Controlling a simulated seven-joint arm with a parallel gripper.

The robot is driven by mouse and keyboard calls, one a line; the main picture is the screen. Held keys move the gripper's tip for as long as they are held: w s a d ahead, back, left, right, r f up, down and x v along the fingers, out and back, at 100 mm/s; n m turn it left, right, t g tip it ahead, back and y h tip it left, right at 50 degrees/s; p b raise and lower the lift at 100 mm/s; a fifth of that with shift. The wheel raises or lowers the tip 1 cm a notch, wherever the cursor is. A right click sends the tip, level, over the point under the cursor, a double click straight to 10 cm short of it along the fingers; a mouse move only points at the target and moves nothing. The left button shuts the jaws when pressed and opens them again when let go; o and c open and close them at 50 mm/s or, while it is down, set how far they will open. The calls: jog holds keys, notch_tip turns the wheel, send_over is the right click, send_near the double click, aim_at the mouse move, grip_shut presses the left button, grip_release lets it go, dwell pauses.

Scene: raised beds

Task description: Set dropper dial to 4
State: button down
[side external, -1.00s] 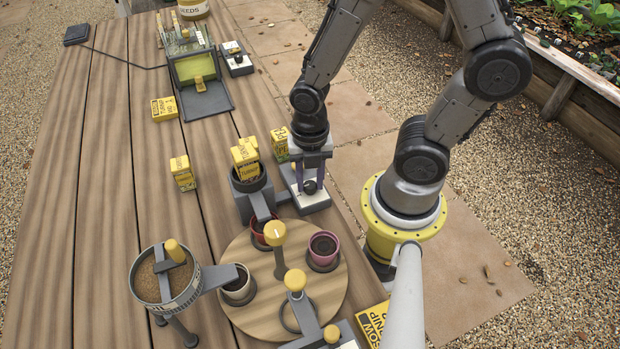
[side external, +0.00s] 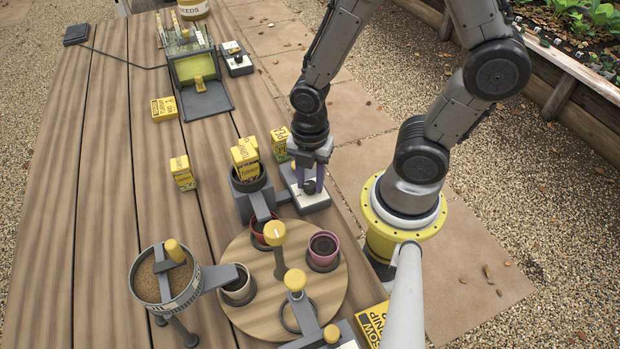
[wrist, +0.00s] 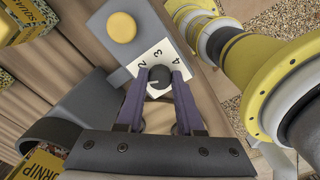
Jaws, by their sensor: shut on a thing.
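The dropper dial (wrist: 160,76) is a black round knob on a white plate with the numbers 2, 3 and 4 visible around it. A pale mark shows at the knob's lower left side in the wrist view, away from the 4; its exact setting is hard to read. The dial (side external: 309,187) sits on a grey control box (side external: 317,207) beside the dropper (side external: 243,205), a grey holder with yellow seed packets. My gripper (wrist: 161,82) is shut on the dial, one purple finger on each side. It points down in the side view (side external: 308,184).
A round yellow button (wrist: 121,27) is on the same box. A wooden turntable (side external: 255,318) with several pots is in front. A sieve-like pan (side external: 204,284) stands at the left. Loose seed packets (side external: 182,172) lie close by.

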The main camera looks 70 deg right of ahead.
jog(key=m, duration=0.4)
jog(key=shift+m, duration=0.3)
jog(key=m, duration=0.3)
jog(key=shift+m, duration=0.3)
jog(key=m, duration=1.2)
jog(key=shift+a+m, duration=0.1)
jog(key=shift+m, duration=0.2)
jog(key=m, duration=0.3)
jog(key=shift+m, duration=0.4)
jog(key=m, duration=0.6)
